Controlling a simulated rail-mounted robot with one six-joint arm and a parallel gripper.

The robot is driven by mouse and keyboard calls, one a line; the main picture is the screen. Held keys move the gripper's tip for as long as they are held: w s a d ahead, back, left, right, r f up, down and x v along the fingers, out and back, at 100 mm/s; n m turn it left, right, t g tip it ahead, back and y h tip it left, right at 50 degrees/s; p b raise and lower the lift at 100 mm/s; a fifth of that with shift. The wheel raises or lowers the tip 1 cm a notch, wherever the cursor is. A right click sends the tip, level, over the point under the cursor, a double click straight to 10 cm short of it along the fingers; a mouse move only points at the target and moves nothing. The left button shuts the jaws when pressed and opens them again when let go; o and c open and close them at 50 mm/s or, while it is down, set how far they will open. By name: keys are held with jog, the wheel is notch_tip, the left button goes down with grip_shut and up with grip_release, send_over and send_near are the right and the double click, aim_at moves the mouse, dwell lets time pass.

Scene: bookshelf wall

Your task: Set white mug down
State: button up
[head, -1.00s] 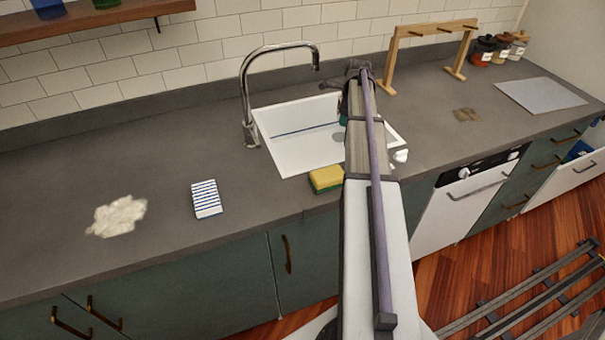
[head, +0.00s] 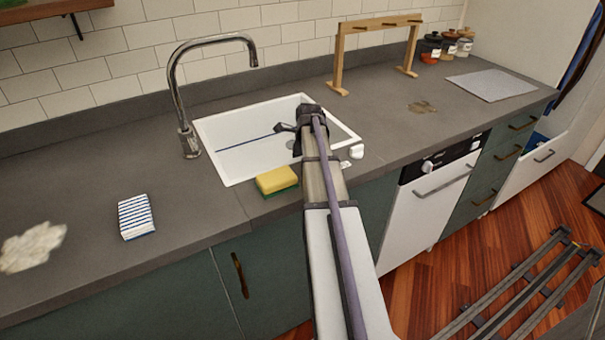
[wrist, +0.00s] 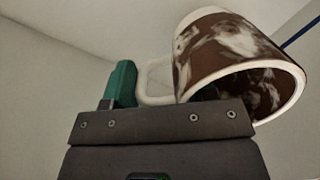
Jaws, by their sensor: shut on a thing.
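In the wrist view a white mug (wrist: 228,50), heavily smeared with brown inside and out, is tipped with its mouth toward the lower right. Its pale handle (wrist: 152,80) is at my gripper (wrist: 145,88), which is shut on it. One green finger shows; the other is hidden. Pale basin walls and a blue line lie behind the mug. In the head view my wrist is over the right part of the white sink (head: 225,165); my arm hides the gripper and the held mug. I cannot tell whether the mug touches the sink.
A yellow-green sponge (head: 277,181) lies at the sink's front edge, with the faucet (head: 185,105) at its left. A small white item (head: 357,151) is by the right rim.

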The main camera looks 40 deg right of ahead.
notch_tip(320, 180, down, 3)
jog(key=shift+f+b, duration=0.15)
jog(key=shift+b, duration=0.75)
jog(key=shift+r, duration=0.25)
jog(key=shift+f, duration=0.15)
jog(key=o, duration=1.3)
jog(key=shift+o, duration=0.2)
notch_tip(320, 180, up, 12)
jog(key=s+p, duration=0.1)
jog(key=p, duration=1.1)
jog(key=shift+s, duration=0.25)
jog(key=shift+d, duration=0.1)
